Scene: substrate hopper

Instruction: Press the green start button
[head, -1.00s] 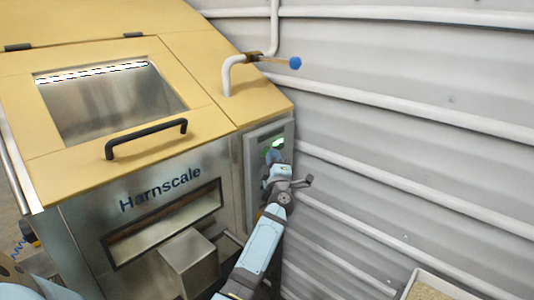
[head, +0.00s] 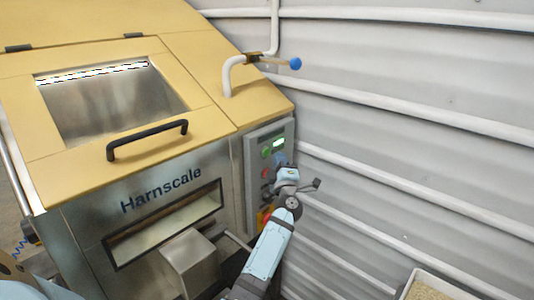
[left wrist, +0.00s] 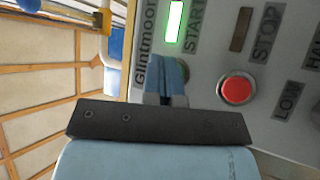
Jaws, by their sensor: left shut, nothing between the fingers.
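The green start button (head: 266,152) shows on the grey control panel (head: 250,160) at the right of the machine's front. A bright green rectangle (head: 279,142) glows beside it. In the left wrist view the lit green rectangle (left wrist: 174,22) is next to the word START. My left gripper (head: 280,161) is shut and empty, in front of the panel, just right of and below the button in the head view. Its blue fingertips (left wrist: 167,72) hide the button in the left wrist view. They appear apart from the panel. My right gripper is not in view.
A red button (left wrist: 238,88) sits beside the START row, on the STOP row, with a dark rectangle (left wrist: 241,29). A pipe with a blue-knobbed lever (head: 295,63) stands above the panel. A corrugated wall (head: 420,130) is at the right, with a tray (head: 415,278) below.

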